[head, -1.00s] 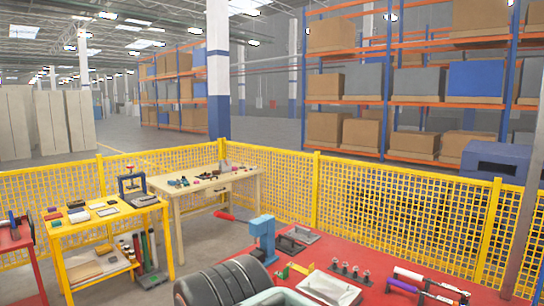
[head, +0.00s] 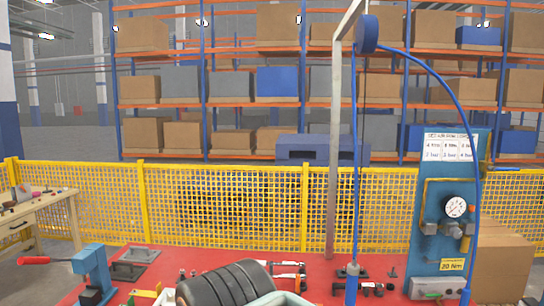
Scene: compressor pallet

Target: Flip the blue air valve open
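A blue air panel (head: 438,215) stands upright at the right in the head view. It carries a round white gauge (head: 455,207), grey fittings and yellow pipe. A small blue piece on a pipe (head: 487,166) sticks out at the panel's upper right edge; it is too small to tell whether this is the blue air valve or how it is set. A blue hose (head: 472,120) arches down in front of the panel's right side.
A red-topped table (head: 130,257) spans the front, with tools on it and a blue red-handled device (head: 92,272) at left. A grey post (head: 334,150) with a blue reel (head: 367,33) rises left of the panel. Yellow mesh fence (head: 225,205) runs behind. A cardboard box (head: 502,262) stands right.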

